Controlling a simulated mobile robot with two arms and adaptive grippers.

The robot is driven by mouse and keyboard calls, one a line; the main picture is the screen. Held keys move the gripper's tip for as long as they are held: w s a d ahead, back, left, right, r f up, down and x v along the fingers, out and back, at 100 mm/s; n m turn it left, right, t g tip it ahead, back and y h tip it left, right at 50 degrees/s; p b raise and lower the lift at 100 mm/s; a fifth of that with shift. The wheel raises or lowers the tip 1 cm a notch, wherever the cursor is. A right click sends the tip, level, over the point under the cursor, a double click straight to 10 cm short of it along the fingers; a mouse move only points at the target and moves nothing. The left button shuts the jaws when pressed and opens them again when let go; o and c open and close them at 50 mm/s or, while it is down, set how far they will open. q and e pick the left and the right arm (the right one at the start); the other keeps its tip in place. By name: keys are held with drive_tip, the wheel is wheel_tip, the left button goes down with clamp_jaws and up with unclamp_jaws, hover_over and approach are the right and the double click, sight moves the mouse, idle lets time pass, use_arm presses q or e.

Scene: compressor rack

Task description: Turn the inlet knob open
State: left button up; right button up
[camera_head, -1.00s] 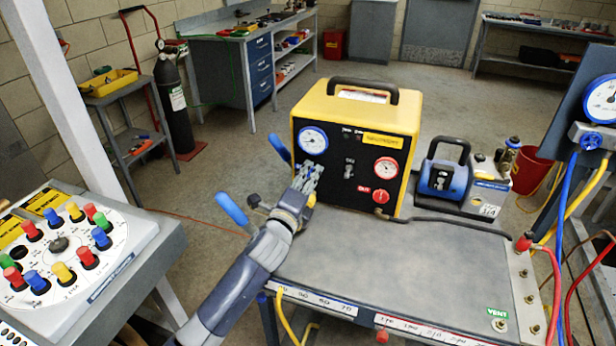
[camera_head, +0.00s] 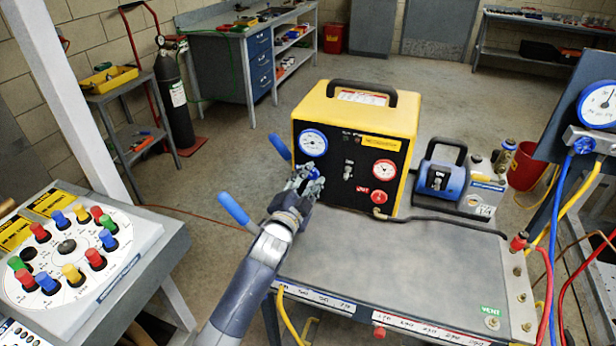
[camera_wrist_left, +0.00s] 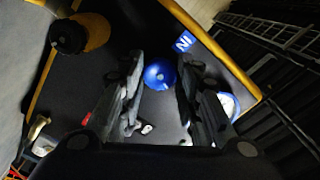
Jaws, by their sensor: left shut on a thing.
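The yellow recovery machine (camera_head: 345,105) stands on the grey cart top, its black front panel facing me. The blue inlet knob (camera_wrist_left: 159,75) shows between my left gripper's fingers in the wrist view, beside a blue "IN" label (camera_wrist_left: 184,41). In the head view a little of the knob shows behind the fingers, below the blue-rimmed gauge (camera_head: 313,143). My left gripper (camera_head: 309,182) is at the panel's lower left, shut on the knob. The knob's exact angle cannot be told. The red outlet knob (camera_head: 378,196) is at the panel's lower right. My right gripper is out of view.
A blue vacuum pump (camera_head: 440,181) stands right of the machine, with a black hose in front. The cart top (camera_head: 400,255) is mostly clear. Blue handles (camera_head: 233,208) stick up left of my arm. A peg board (camera_head: 70,255) is at left.

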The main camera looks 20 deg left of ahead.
use_arm(q)
drive_tip(key=shift+n+p, duration=0.45)
drive_tip(key=shift+n, duration=1.15)
drive_tip(key=shift+f, duration=0.1)
drive_tip(key=o, duration=1.1)
drive_tip(key=shift+c, duration=0.2)
drive_tip(key=shift+s, duration=0.1)
drive_tip(key=s, duration=1.1)
drive_tip(key=shift+s+a, duration=0.2)
drive_tip(key=shift+s, duration=0.2)
